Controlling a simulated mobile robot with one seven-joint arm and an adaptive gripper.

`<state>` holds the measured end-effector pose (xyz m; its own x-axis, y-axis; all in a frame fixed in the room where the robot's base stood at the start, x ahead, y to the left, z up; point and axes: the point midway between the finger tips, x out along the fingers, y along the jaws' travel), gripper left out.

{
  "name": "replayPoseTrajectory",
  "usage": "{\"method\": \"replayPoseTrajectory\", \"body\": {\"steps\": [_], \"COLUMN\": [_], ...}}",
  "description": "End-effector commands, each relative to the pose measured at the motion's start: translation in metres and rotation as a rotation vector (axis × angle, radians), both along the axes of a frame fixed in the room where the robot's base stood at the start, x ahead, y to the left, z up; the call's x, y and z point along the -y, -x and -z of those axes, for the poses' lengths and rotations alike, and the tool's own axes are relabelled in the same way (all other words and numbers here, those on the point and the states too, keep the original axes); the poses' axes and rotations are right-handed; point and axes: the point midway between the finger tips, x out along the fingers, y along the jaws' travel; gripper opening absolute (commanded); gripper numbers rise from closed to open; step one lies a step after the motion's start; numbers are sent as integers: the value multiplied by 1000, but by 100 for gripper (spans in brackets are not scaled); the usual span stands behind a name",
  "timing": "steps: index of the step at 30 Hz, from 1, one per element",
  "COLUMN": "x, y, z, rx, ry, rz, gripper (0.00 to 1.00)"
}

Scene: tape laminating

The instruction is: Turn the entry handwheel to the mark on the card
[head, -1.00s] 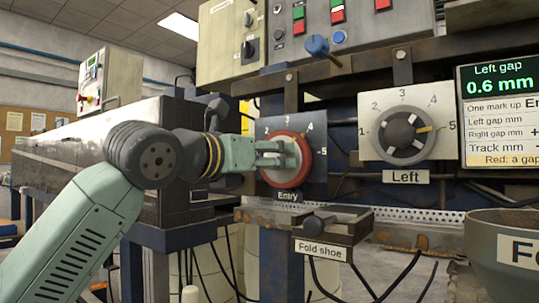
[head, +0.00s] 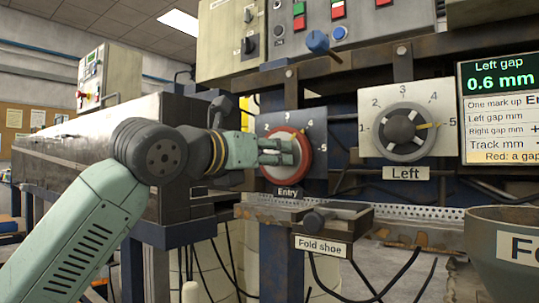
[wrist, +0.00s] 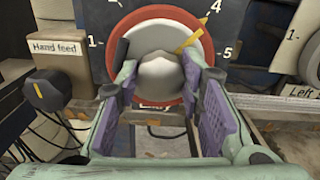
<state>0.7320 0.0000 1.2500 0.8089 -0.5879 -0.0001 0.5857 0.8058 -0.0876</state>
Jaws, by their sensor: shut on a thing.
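The entry handwheel (head: 289,155) is a red-rimmed dial with a pale centre, on a dark plate with numbers, above the label "Entry" (head: 288,193). In the wrist view the handwheel (wrist: 150,30) shows a yellow pointer between 4 and 5. My gripper (head: 284,152) is shut on the handwheel's rounded centre knob (wrist: 162,75), with a purple-padded finger on each side. The card (head: 500,125) at the right edge is cut off; it reads "One mark up En...", and the screen above it shows Left gap 0.6 mm.
The left handwheel (head: 404,132) sits to the right, its yellow pointer near 5. The fold shoe tray (head: 340,222) juts out below. In the wrist view a hand feed knob (wrist: 50,92) is at left. Cables hang under the frame.

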Motion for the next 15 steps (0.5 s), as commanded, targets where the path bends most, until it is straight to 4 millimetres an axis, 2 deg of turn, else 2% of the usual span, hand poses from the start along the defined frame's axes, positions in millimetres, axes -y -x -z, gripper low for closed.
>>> {"method": "replayPoseTrajectory", "body": {"steps": [3,15], "x": [0,0], "y": [0,0], "z": [0,2], "rx": [0,-54], "ry": [0,74], "rz": [0,0], "gripper": [6,6]}}
